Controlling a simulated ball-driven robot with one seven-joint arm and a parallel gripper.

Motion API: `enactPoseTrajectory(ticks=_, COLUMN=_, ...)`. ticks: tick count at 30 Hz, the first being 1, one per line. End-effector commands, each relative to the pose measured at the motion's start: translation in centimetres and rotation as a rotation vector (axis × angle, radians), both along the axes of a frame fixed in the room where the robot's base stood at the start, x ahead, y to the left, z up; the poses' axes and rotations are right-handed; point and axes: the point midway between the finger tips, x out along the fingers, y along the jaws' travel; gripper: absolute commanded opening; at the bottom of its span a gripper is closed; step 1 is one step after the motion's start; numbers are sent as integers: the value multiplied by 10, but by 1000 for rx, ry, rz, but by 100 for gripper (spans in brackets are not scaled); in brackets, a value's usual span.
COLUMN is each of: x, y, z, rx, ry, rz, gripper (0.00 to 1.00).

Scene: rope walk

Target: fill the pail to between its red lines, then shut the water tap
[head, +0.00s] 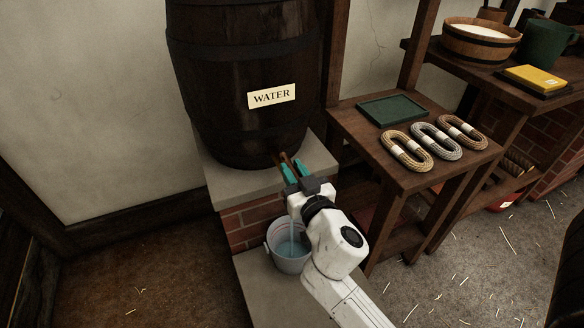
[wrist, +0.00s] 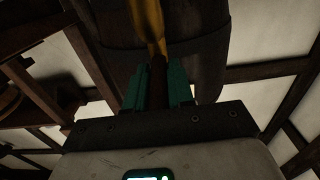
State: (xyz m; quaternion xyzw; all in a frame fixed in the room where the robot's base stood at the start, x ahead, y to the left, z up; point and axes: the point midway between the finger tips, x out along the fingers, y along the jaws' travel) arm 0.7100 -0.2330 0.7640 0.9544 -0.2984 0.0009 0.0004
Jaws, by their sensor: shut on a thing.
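The water barrel (head: 244,75) stands on a stone ledge, with a "WATER" label on its front. My gripper (head: 291,170) is at the tap low on the barrel, its green fingers shut on the brown tap handle (head: 283,158). In the wrist view the fingers (wrist: 158,85) close on a dark bar, with a brass-coloured part (wrist: 150,25) beyond it. The pail (head: 275,249) stands upright on the lower step under the tap. A stream of water (head: 292,236) falls into it, and bluish water shows inside.
A wooden bench (head: 375,150) to the right holds a green tray (head: 392,110) and three rope coils (head: 436,141). A shelf behind it carries a wooden tub (head: 480,40), a green pot and a yellow box. The floor at left is clear.

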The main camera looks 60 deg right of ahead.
Motion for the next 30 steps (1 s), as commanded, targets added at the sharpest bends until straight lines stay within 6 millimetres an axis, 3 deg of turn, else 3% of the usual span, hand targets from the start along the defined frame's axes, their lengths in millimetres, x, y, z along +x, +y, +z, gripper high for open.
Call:
enactPoseTrajectory(ticks=12, x=1, y=1, z=1, rx=1, ry=3, rz=154, gripper=0)
enactPoseTrajectory(ticks=28, x=1, y=0, z=-2, rx=2, ry=4, rz=170, gripper=0)
enactPoseTrajectory(ticks=29, x=1, y=0, z=-2, rx=2, ry=4, rz=170, gripper=26)
enactPoseTrajectory(ticks=30, x=1, y=0, z=-2, rx=2, ry=4, rz=170, gripper=29)
